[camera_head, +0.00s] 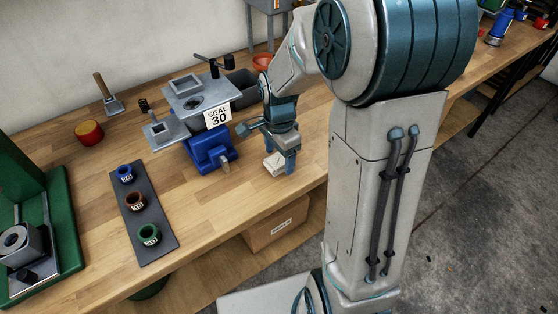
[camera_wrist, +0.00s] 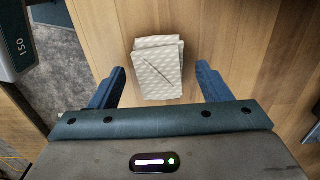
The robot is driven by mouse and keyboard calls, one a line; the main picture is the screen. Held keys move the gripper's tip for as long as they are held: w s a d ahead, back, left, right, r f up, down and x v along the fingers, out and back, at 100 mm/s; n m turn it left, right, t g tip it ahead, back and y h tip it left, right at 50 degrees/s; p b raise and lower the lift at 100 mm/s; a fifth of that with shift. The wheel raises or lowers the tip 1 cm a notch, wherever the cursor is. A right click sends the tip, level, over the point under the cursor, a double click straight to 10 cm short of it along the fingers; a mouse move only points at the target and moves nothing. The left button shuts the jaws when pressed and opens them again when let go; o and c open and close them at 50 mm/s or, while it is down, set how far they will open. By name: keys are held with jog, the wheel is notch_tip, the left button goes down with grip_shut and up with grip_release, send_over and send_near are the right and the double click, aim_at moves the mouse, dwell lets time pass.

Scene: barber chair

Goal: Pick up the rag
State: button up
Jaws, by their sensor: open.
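The rag (camera_head: 274,164) is a small, pale, folded cloth lying on the wooden workbench near its front edge. In the wrist view the rag (camera_wrist: 158,70) shows a quilted pattern and a dark slanting line across its top. My gripper (camera_head: 282,160) is at the rag, pointing down, and partly hides it in the head view. In the wrist view my gripper (camera_wrist: 160,86) is open, with one blue finger to the left of the rag and one to the right. Gaps show between the fingers and the rag. I cannot tell the height of the fingertips above the bench.
A blue vise (camera_head: 208,148) with a grey fixture and a "SEAL 30" sign (camera_head: 217,115) stands just left of my gripper. A dark strip (camera_head: 152,236) with several coloured rings lies further left. A red-topped tin (camera_head: 89,132) stands behind. A cardboard box (camera_head: 275,222) sits below the bench.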

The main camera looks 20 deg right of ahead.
aim_at(279, 158)
jog(key=shift+f, duration=0.1)
jog(key=c, duration=1.1)
jog(key=shift+o, duration=0.2)
jog(key=shift+r, duration=0.65)
notch_tip(279, 158, up, 3)
jog(key=shift+f, duration=0.1)
jog(key=d+r, duration=0.7)
jog(key=d, duration=0.4)
jog(key=shift+w+d+b, duration=0.2)
jog(key=shift+d+b, duration=0.1)
jog(key=shift+b, duration=0.1)
jog(key=shift+o, duration=0.4)
jog(key=shift+f, duration=0.1)
